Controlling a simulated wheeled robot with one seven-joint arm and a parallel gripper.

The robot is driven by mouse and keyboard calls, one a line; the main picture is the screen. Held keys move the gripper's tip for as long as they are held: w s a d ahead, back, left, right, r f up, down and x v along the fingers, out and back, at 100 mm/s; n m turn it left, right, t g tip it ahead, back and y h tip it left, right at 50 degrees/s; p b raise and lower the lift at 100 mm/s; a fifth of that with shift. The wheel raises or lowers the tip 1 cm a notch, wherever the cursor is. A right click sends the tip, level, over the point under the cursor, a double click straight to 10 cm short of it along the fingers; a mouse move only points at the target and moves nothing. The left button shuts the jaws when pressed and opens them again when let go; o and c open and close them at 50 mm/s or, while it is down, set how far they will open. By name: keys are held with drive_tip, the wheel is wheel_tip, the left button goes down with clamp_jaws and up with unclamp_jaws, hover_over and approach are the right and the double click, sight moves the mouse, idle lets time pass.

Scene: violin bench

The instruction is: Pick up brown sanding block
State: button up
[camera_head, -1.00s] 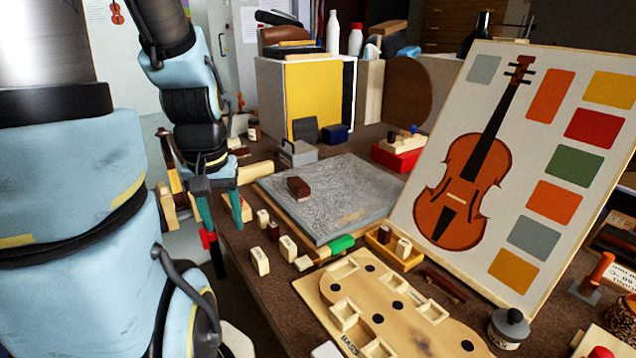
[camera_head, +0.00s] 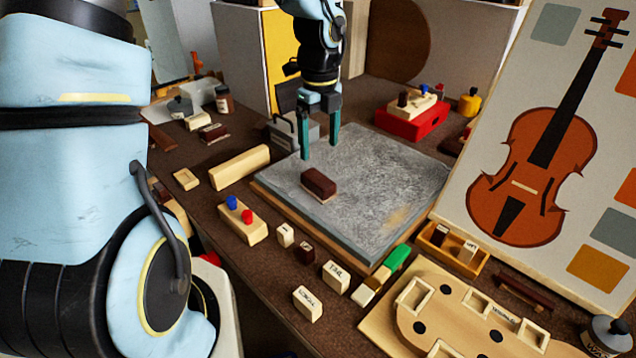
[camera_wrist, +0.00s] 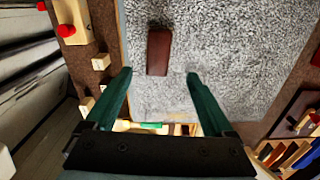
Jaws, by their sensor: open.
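The brown sanding block (camera_head: 319,183) lies flat on the grey, rough-topped slab (camera_head: 400,165), left of the slab's middle in the head view. My gripper (camera_head: 320,150) hangs over the slab, above and behind the block in the head view. Its two green fingers are spread and empty, pointing down. In the wrist view the block (camera_wrist: 158,52) lies beyond the fingertips of my gripper (camera_wrist: 158,75), roughly in line with the gap between them. The fingers do not touch the block.
Several small labelled wooden blocks (camera_head: 335,276) and a green-handled tool (camera_head: 392,262) line the slab's near edge. A grey box with a handle (camera_head: 290,132) stands behind it. A violin board (camera_head: 520,150) leans at right. The slab's right side is clear.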

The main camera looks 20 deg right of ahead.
sight(318, 178)
wheel_tip(318, 178, down, 10)
drive_tip(key=shift+a+f+p, duration=0.15)
drive_tip(key=shift+p, duration=0.35)
clamp_jaws()
idle(0.6)
